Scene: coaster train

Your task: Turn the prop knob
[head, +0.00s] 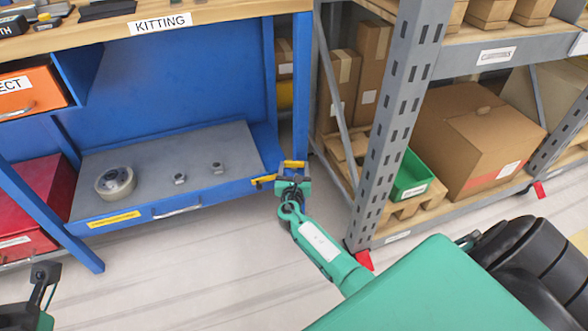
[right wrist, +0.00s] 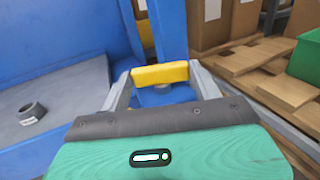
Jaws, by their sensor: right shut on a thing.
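The yellow prop knob (right wrist: 160,73) is a short bar in the right wrist view, spanning between the two grey fingers of my right gripper (right wrist: 158,82). A blue round part sits just below the bar. In the head view my right gripper (head: 292,181) is at the right front corner of the blue bench's lower shelf, with yellow parts of the knob (head: 293,164) showing around it. The gripper is shut on the knob, and the fingers partly hide it. My left gripper (head: 43,277) shows only in part at the lower left, apart from the bench; its opening is unclear.
The lower shelf (head: 215,145) holds a round grey-white part (head: 115,182) and two small metal pieces. A grey rack post (head: 395,120) stands close right of my right gripper, with a green bin (head: 411,177) and cartons behind it. The floor in front is clear.

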